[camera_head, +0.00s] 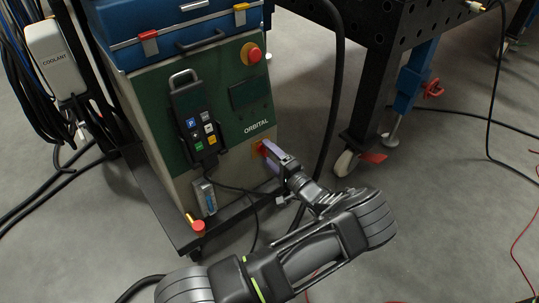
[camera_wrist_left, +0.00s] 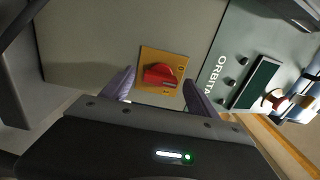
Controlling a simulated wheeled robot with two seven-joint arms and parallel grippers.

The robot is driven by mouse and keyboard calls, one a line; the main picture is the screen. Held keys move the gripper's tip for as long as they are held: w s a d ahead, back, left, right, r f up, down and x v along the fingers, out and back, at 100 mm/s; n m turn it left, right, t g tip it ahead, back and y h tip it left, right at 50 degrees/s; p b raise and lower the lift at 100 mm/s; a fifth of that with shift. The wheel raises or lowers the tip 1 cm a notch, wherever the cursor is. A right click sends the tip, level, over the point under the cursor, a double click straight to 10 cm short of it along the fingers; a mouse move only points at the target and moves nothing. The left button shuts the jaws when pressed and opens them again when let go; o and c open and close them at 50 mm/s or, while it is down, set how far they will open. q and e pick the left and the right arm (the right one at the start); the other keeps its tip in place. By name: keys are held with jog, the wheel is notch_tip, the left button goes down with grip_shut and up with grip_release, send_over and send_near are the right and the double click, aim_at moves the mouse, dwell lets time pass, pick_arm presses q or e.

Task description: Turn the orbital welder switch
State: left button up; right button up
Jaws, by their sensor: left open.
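The orbital welder (camera_head: 226,87) is a green and beige cabinet marked ORBITAL. Its red rotary switch (camera_wrist_left: 161,75) sits on a yellow plate (camera_wrist_left: 150,57) on the front panel, low on the right in the head view. My left gripper (camera_head: 268,152) is at the switch, hiding most of it in the head view. In the left wrist view its two purple fingertips (camera_wrist_left: 158,84) stand apart, one on each side of the switch. I see no contact between fingers and knob. My right gripper is out of view.
A handheld pendant (camera_head: 196,118) hangs on the cabinet front. A red emergency button (camera_head: 251,53) is at upper right. A black cable (camera_head: 335,95) hangs beside the cabinet. A dark perforated table (camera_head: 376,75) stands at right. Open grey floor (camera_head: 440,215) lies at lower right.

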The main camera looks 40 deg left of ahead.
pick_arm(q)
jog(key=p+v, duration=0.2)
jog(key=v, duration=0.5)
jog(key=shift+d, duration=0.35)
jog(key=shift+s, duration=0.1)
